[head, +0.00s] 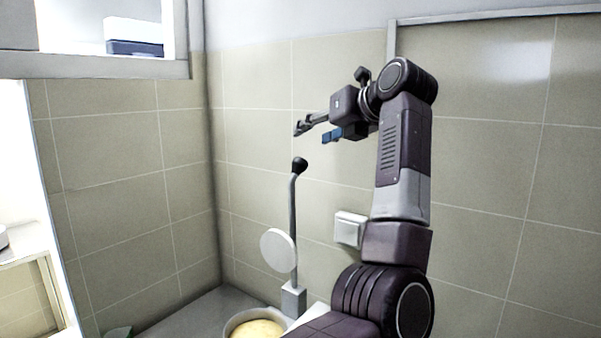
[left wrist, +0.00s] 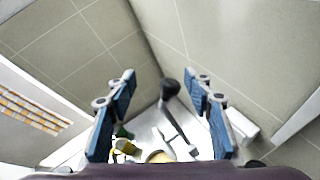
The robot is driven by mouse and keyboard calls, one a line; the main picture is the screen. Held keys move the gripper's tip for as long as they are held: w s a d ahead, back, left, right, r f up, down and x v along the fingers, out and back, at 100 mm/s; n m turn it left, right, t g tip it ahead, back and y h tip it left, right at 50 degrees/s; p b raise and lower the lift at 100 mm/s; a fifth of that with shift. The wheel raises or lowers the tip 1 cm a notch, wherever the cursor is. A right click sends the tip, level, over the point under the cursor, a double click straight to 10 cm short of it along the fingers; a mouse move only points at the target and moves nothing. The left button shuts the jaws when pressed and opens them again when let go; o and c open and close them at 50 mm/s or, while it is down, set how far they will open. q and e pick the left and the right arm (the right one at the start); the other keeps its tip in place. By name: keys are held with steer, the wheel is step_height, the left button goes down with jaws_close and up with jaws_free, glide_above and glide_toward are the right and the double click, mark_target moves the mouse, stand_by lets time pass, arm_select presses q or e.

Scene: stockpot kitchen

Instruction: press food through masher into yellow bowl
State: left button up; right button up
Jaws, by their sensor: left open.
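The masher stands in the corner, its grey lever (head: 293,220) upright and ending in a black knob (head: 299,165). A pale round disc (head: 278,250) hangs from the lever, above a round container (head: 232,322) with yellowish food (head: 257,329), cut off by the lower edge. My left gripper (head: 315,131) is open and empty, above and slightly right of the knob, apart from it. In the left wrist view the knob (left wrist: 170,88) appears between the blue-padded fingers (left wrist: 162,78), farther off.
Tiled walls (head: 260,110) close the corner behind and left of the masher. A white wall box (head: 350,229) sits right of the lever, beside my arm. A cabinet (head: 95,66) hangs at upper left. The grey counter (head: 195,311) is mostly clear left of the container.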

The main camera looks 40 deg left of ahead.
mark_target(303, 162)
arm_select(q)
step_height(303, 162, down, 6)
steer(key=b, duration=0.5)
steer(key=shift+w+a, duration=0.15)
steer(key=shift+a, duration=0.2)
steer(key=p+x, duration=0.2)
steer(key=x, duration=0.4)
steer(key=shift+a+r, duration=0.1)
steer(key=shift+a, duration=0.1)
steer(key=shift+w+a+f+p, duration=0.1)
steer(key=shift+a+f+p, duration=0.2)
steer(key=shift+a, duration=0.1)
steer(key=shift+d, duration=0.1)
arm_select(e)
steer(key=f, duration=0.3)
steer(key=shift+s+d+f, duration=0.15)
steer(key=shift+s+d, duration=0.05)
steer(key=shift+s, duration=0.05)
arm_select(q)
steer(key=shift+c, duration=0.2)
jaws_close()
arm_select(e)
steer(key=shift+d, duration=0.25)
